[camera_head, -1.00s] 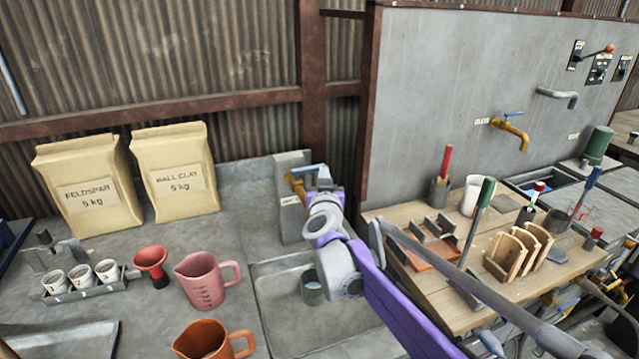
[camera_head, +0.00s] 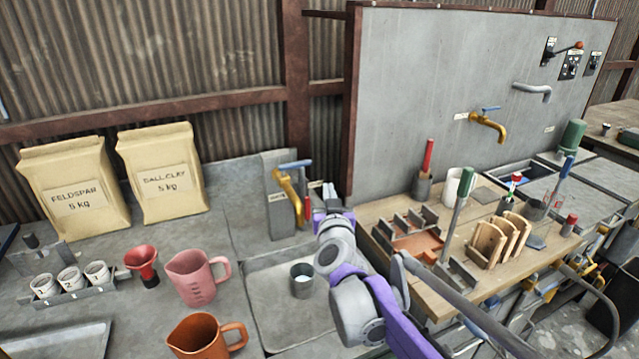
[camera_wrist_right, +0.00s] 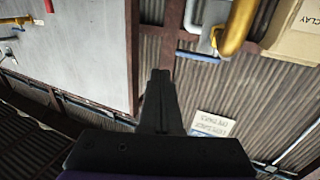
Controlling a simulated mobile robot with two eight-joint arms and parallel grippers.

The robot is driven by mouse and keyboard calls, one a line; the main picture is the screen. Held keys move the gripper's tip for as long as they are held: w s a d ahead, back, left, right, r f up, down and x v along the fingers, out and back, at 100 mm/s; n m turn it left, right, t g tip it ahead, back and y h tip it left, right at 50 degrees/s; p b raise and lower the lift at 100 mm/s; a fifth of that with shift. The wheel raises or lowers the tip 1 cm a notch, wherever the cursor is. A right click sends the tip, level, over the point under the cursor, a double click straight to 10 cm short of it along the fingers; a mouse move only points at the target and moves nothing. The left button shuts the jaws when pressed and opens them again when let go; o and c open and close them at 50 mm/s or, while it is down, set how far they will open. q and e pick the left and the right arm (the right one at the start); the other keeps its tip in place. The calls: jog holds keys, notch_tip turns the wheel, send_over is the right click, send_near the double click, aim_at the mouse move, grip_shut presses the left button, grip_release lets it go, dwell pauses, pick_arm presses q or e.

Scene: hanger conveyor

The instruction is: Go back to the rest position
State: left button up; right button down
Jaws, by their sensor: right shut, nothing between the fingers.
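My right gripper (camera_head: 329,190) is at the right of the brass tap with a blue handle (camera_head: 289,186), apart from it, above the back right of the sink. Its fingers are closed together with nothing between them. In the right wrist view the shut fingers (camera_wrist_right: 160,95) point toward the corrugated wall, with the brass tap (camera_wrist_right: 238,25) at the upper right. My purple and grey right arm reaches in from the lower right. My left gripper is in neither view.
A wooden bench (camera_head: 440,293) with racks and tools lies to the right. A grey panel (camera_head: 420,90) rises behind.

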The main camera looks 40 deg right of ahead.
jog(key=s, duration=0.1)
jog(key=s+a, duration=0.1)
jog(key=s, duration=0.1)
jog(key=shift+w, duration=0.1)
jog(key=s+a+f+n+g+y+p, duration=0.1)
jog(key=a+f+n+y, duration=0.1)
jog(key=a+f+y, duration=0.35)
jog(key=s+a+f+n+y+p, duration=0.1)
jog(key=s+a+f+n+y, duration=0.1)
jog(key=a, duration=0.7)
jog(key=s+a+f+n+g+y+p, duration=0.1)
jog(key=a+f+n+y, duration=0.15)
jog(key=a, duration=0.45)
jog(key=s+a+f+g+p, duration=0.1)
jog(key=s+a+f+g, duration=0.1)
jog(key=s+f, duration=0.3)
jog(key=s+a+f+g+p, duration=0.1)
jog(key=s+a+f+g, duration=0.1)
jog(key=s+f+g, duration=0.3)
jog(key=s+f+n, duration=0.1)
jog(key=s, duration=0.3)
jog(key=shift+a+y, duration=0.35)
jog(key=shift+y, duration=0.05)
